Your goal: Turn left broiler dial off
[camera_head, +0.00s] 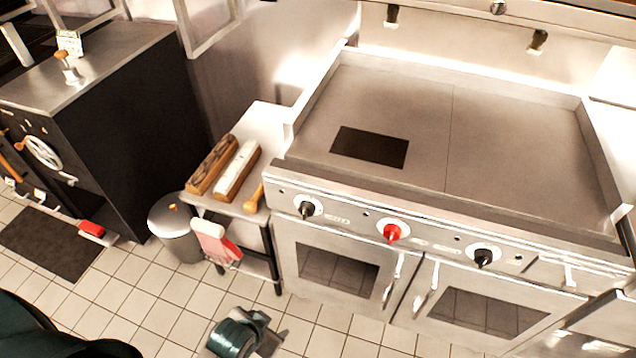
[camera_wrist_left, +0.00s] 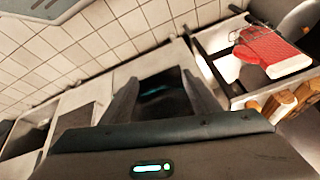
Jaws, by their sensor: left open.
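The range front (camera_head: 350,217) carries three dials in a row. The left dial (camera_head: 307,209) is black, the middle dial (camera_head: 392,232) is red and the right dial (camera_head: 484,257) is black. Which dial is the left broiler's, and its setting, I cannot tell. My left gripper (camera_head: 268,334) is low over the floor, below and left of the dials and well apart from them. In the left wrist view my left gripper (camera_wrist_left: 160,88) is open, with nothing held between its fingers. No dial is clear in that view. My right gripper is not in view.
A side table (camera_head: 258,125) with wooden-handled items stands left of the range; a red and white mitt (camera_head: 215,241) hangs at its front. Two oven doors (camera_head: 325,275) with handles are below the dials. A grey bin (camera_head: 176,228) stands left. Tiled floor is clear in front.

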